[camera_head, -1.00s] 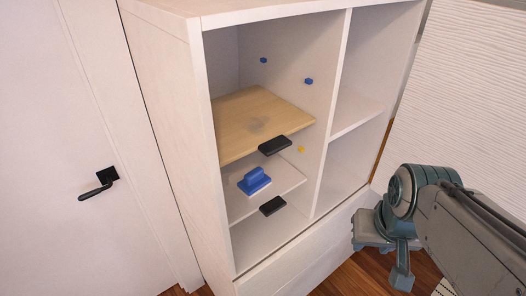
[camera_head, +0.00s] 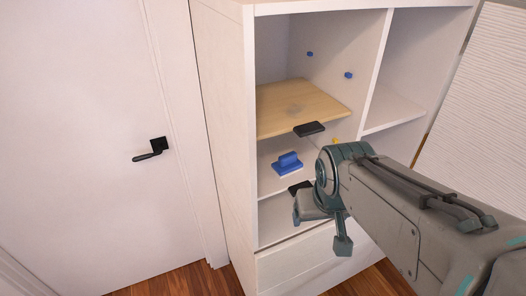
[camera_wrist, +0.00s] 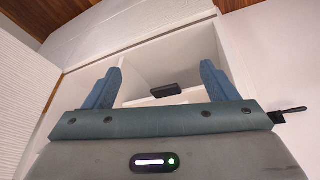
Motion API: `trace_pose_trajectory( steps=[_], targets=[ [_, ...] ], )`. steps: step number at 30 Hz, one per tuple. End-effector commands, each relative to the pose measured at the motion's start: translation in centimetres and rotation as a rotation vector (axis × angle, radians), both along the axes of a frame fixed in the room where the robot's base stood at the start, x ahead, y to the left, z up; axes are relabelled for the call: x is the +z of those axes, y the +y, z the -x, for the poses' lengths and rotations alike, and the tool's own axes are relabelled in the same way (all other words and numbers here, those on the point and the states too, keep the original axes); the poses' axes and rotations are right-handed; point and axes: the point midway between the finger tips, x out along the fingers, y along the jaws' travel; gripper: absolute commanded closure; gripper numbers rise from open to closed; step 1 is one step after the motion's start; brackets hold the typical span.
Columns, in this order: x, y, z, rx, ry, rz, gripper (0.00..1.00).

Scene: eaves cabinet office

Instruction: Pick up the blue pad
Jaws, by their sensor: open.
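The blue pad (camera_head: 287,163), a flat base with a raised grip on top, sits on a white shelf (camera_head: 270,181) in the left column of the cabinet, below the wooden shelf board. My gripper (camera_head: 325,222) is in front of the cabinet, lower and to the right of the pad, apart from it. In the wrist view my gripper's two blue fingers (camera_wrist: 158,85) are spread wide with nothing between them. The wrist view faces the cabinet and shows a black block (camera_wrist: 166,90) between the fingers in the distance; the blue pad cannot be made out there.
Another black block (camera_head: 299,187) is on the pad's shelf edge, partly behind my arm. Small blue pegs (camera_head: 348,75) are on the divider. A door handle (camera_head: 150,150) is at left.

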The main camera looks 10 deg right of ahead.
Motion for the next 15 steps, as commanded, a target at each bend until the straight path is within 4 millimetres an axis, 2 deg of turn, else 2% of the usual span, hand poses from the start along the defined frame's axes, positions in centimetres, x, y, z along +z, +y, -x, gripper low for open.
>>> trace_pose_trajectory(
  steps=[3, 7, 11, 15],
  targets=[
    [-0.2, -3.0, -3.3, -0.037, -0.116, 0.086, 0.2],
    [0.0, -6.0, -7.5, -0.027, -0.282, 0.174, 0.2],
    [0.3, -7.6, -11.1, 0.031, -0.439, 0.209, 0.2],
    [0.3, -7.7, -14.1, 0.133, -0.585, 0.179, 0.2]
  ],
)
